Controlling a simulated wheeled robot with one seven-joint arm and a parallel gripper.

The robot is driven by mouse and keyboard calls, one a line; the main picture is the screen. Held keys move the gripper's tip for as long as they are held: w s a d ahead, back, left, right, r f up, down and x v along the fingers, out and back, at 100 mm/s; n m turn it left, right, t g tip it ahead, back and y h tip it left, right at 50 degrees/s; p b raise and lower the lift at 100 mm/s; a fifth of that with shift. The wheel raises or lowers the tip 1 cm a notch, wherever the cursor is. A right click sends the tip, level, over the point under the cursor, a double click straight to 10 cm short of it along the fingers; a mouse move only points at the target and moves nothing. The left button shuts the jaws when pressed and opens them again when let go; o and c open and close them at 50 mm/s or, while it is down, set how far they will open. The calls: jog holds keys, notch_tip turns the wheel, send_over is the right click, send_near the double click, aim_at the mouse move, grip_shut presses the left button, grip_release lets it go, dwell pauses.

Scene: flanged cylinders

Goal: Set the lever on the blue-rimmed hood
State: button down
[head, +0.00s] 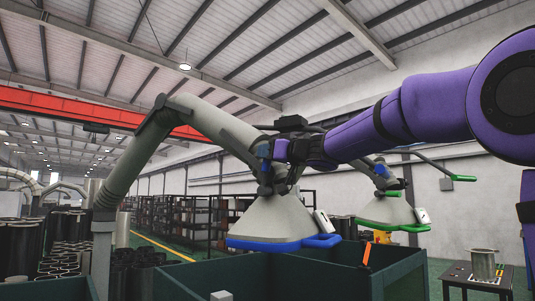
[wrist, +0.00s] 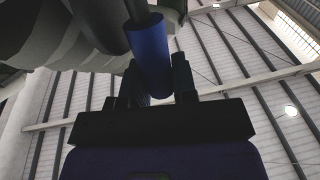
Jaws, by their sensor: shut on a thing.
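The blue-rimmed hood (head: 270,218) is a pale cone hanging from a thick jointed grey duct, in the middle of the head view. Its lever has a blue grip (wrist: 150,58), which lies between my fingers in the wrist view, joined to a dark rod. My gripper (head: 275,150) is at the joint just above the hood and is shut on the lever's blue grip. In the head view the grip is partly covered by my gripper, and the exact angle of the lever cannot be told.
Dark green bins (head: 310,278) stand below. Black cylinders (head: 22,245) are stacked at left. A metal flanged cylinder (head: 484,264) stands on a small table at right.

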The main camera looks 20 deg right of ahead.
jog(key=c, duration=0.9)
grip_release()
jog(key=shift+s+d, duration=0.1)
jog(key=v, duration=1)
jog(key=shift+s, duration=0.25)
jog(key=shift+d, duration=0.15)
